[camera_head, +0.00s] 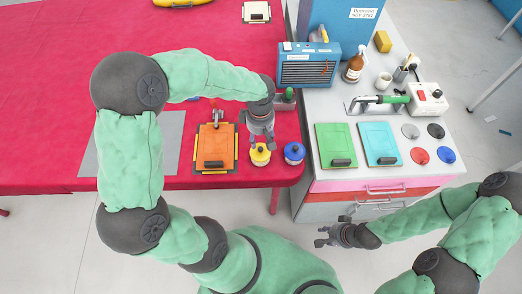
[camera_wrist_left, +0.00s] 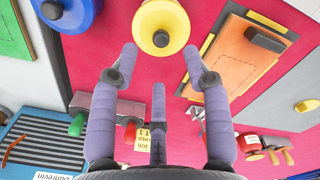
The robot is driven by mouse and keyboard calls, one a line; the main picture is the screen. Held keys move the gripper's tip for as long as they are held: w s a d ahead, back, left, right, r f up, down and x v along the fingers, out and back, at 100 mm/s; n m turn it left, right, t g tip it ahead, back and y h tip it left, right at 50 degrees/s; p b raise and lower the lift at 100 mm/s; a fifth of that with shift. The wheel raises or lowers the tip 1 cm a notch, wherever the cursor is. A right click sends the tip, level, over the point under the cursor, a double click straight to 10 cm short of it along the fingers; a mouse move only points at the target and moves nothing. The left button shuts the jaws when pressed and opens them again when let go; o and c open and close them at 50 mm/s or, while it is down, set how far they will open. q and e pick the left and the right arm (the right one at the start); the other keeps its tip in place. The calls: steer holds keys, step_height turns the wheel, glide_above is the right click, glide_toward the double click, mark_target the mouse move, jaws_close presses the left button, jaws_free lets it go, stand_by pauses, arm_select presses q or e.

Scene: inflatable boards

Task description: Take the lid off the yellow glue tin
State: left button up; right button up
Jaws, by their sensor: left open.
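The yellow glue tin (camera_head: 260,157) stands on the red table near its front edge. In the left wrist view the tin (camera_wrist_left: 176,14) shows from above, its round lid on, with a small knob (camera_wrist_left: 161,39) in the middle. My left gripper (camera_head: 261,143) is above the tin, pointing down at it. In the wrist view its fingers (camera_wrist_left: 160,52) are spread and empty, with two tips near the tin's rim; I cannot tell whether they touch it. My right gripper (camera_head: 322,236) is away from the table, in front of the drawer cabinet, with its fingers apart and empty.
A blue tin (camera_head: 294,153) stands close to the right of the yellow one. An orange board (camera_head: 212,142) lies to the left. The grey cabinet top (camera_head: 385,182) with green and blue boards is to the right.

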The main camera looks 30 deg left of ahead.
mark_target(260, 148)
arm_select(q)
steer(key=shift+s+d+f+b, duration=0.1)
steer(key=shift+f+b, duration=0.3)
steer(key=shift+f, duration=1.1)
steer(key=shift+s+f+b, duration=0.1)
steer(key=shift+f+b, duration=0.25)
steer(key=shift+f, duration=1.1)
jaws_close()
